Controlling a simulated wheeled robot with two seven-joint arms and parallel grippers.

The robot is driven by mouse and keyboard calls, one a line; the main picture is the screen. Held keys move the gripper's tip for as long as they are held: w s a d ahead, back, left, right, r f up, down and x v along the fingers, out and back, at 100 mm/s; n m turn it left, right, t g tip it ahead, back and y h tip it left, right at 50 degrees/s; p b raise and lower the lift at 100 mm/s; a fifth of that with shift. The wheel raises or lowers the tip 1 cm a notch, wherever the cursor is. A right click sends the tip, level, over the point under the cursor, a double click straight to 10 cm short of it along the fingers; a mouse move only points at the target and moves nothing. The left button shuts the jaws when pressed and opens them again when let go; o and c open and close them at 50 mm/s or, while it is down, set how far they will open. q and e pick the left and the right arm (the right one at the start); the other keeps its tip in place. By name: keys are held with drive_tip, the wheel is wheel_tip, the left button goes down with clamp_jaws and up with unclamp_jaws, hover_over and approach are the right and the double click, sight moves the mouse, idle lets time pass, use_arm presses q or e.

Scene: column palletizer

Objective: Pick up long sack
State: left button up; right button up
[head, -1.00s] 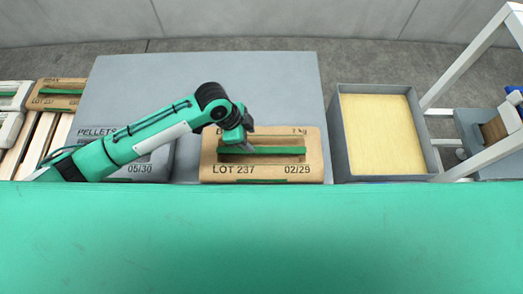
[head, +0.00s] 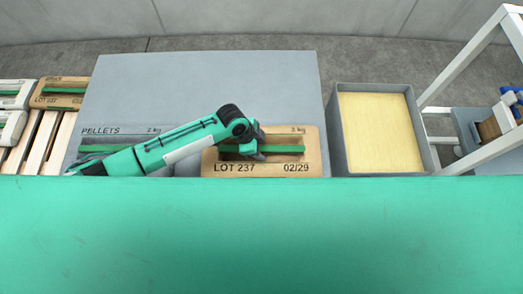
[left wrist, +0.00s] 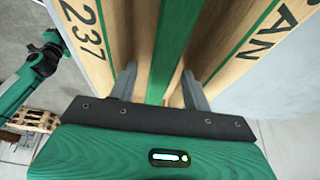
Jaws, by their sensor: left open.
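A tan sack (head: 228,168) marked LOT 237 lies on the grey surface in the middle of the head view, with a green strip (head: 285,149) along it. My left gripper (head: 256,152) is over this strip. In the left wrist view my open left gripper (left wrist: 158,82) has one finger on each side of the green strip (left wrist: 172,50), with visible gaps and nothing clamped. A grey sack (head: 119,131) marked PELLETS lies to the left, partly hidden by my left arm. The fingertips' depth at the sack is hard to tell. My right gripper is not seen.
A grey-walled box (head: 336,130) with a yellow inside stands right of the tan sack. A white frame (head: 462,70) stands farther right. More sacks (head: 62,92) lie at the left on a slatted wooden pallet (head: 40,135). The grey surface behind the sacks is clear.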

use_arm(q)
drive_tip(key=shift+c, duration=0.4)
clamp_jaws()
idle(0.9)
drive_tip(key=shift+w+d+r, duration=0.1)
drive_tip(key=shift+w+r, duration=0.05)
drive_tip(key=shift+r, duration=0.1)
